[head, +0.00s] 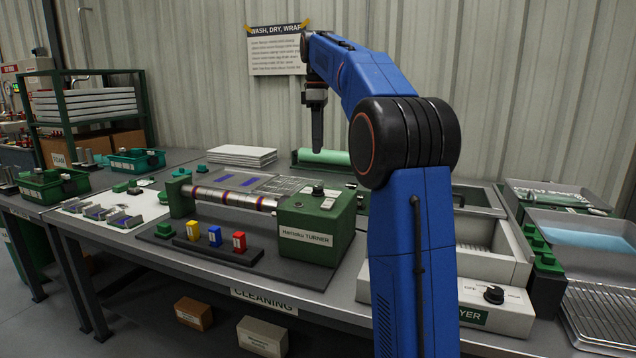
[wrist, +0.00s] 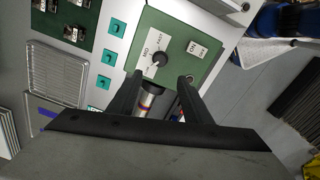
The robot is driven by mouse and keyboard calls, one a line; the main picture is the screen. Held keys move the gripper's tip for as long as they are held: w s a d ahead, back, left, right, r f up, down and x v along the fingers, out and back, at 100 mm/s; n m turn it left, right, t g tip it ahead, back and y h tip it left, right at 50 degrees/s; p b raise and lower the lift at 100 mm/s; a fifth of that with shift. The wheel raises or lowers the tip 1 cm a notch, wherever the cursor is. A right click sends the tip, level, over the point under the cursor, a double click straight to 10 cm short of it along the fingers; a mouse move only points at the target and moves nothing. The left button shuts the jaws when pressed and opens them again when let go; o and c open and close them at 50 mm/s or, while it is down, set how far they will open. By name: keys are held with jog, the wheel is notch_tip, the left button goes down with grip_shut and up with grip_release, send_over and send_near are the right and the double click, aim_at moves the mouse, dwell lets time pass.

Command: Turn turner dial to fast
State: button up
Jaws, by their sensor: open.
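The turner (head: 310,225) is a green box on the bench, labelled as a turner, with a steel roller (head: 235,200) running out to its left. Its black dial (head: 318,190) sits on the top face. My gripper (head: 317,145) hangs above and behind the turner in the head view. In the wrist view its two fingers (wrist: 160,82) are apart, pointing toward the dial, with nothing between them. Which mark the dial points at is unclear.
Yellow, blue and red blocks (head: 214,237) stand before the roller. A dryer with its own knob (head: 493,294) is at the right. White sheets (head: 241,155) lie behind, and a sign (head: 277,50) hangs on the wall.

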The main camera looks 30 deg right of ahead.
aim_at(318, 187)
notch_tip(318, 187, down, 13)
jog(key=shift+w+d+r, duration=0.1)
jog(key=shift+w, duration=0.05)
dwell(0.4)
jog(key=c, duration=1.1)
